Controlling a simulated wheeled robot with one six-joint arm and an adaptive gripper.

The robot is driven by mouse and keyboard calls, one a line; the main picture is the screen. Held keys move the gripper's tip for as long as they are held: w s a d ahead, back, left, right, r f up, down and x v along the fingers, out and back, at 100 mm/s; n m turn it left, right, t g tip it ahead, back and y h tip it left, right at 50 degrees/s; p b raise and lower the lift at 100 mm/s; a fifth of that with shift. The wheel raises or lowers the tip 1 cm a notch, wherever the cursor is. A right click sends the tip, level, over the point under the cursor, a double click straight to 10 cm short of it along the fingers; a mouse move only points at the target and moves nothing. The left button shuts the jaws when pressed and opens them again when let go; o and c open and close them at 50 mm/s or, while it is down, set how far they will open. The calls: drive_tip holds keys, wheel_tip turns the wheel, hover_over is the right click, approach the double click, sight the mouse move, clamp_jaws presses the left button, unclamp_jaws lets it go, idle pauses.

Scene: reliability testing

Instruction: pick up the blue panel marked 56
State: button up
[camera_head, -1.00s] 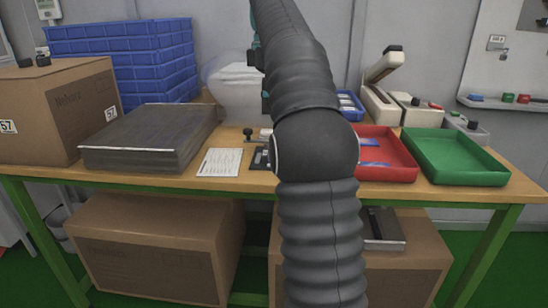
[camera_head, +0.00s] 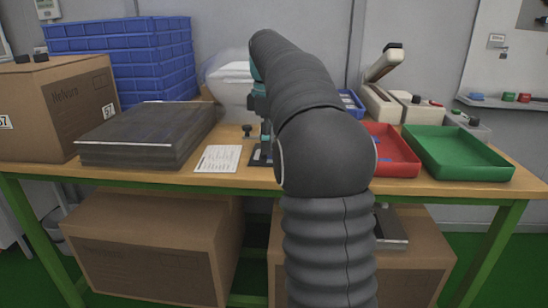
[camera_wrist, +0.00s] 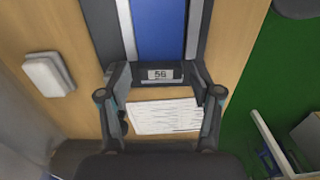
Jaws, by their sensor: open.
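The blue panel (camera_wrist: 158,28) shows in the wrist view at the top centre, lying in a dark frame with pale strips along its sides. A small label reading 56 (camera_wrist: 160,74) sits on the dark end of the frame, just below the blue surface. My gripper (camera_wrist: 158,72) is open, with one finger on each side of that labelled end. Nothing is held between the fingers. I cannot tell whether the fingers touch the frame. In the head view my arm hides the panel and the gripper; only a dark corner of the fixture (camera_head: 260,156) shows.
A white printed sheet (camera_head: 218,159) lies beside the fixture on the wooden bench (camera_head: 215,181). A dark flat stack (camera_head: 150,135) and a cardboard box (camera_head: 55,105) stand left. A red tray (camera_head: 398,165) and a green tray (camera_head: 458,155) stand right.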

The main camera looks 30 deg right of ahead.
drive_tip(key=shift+f, duration=0.65)
drive_tip(key=c, duration=0.8)
drive_tip(key=shift+r, duration=0.1)
